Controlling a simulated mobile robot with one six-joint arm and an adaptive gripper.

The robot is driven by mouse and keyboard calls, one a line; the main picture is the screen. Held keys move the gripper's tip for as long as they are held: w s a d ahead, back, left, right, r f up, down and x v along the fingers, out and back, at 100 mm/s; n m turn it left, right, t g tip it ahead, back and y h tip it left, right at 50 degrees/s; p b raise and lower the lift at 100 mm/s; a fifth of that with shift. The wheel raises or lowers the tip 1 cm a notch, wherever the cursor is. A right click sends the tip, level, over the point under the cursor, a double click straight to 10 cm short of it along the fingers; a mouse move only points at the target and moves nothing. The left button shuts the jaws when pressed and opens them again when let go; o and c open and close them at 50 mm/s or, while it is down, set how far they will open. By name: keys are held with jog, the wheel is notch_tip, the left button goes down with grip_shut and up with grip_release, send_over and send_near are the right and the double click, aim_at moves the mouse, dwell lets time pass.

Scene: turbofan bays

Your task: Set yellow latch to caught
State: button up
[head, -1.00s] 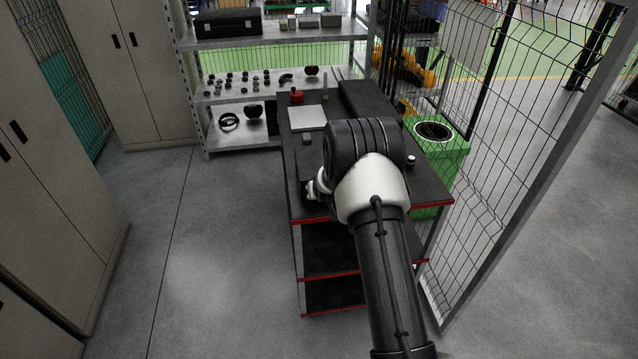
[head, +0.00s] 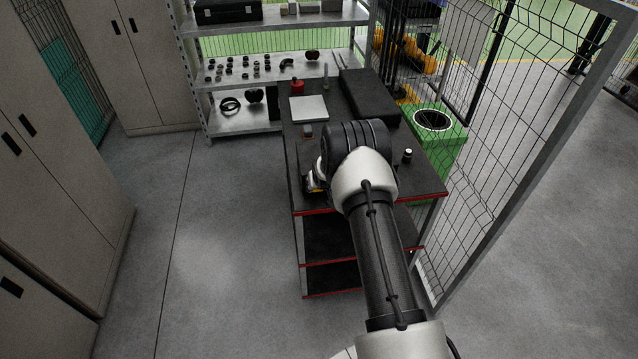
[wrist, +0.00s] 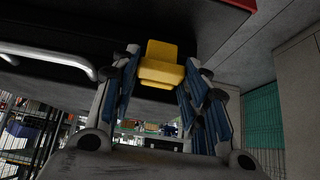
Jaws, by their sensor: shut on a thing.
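The yellow latch (wrist: 162,64) is a small block-like piece in the wrist view, between the blue-padded fingers of my gripper (wrist: 160,78). It sits against a dark surface. My gripper is shut on it. In the head view my gripper (head: 314,182) is at the left edge of the dark workbench (head: 425,182), partly hidden by my wrist. A small yellow-orange patch shows there. I cannot tell the latch's setting.
A silver curved bar (wrist: 48,52) is left of the latch. A pale flat panel (head: 309,108), a red item (head: 297,87) and a black box (head: 369,96) lie on the bench. A green bin (head: 452,150) and mesh fence (head: 500,170) stand right. Floor is clear left.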

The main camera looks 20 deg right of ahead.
jog(key=o, duration=1)
jog(key=shift+o, duration=0.2)
jog(key=v, duration=1.2)
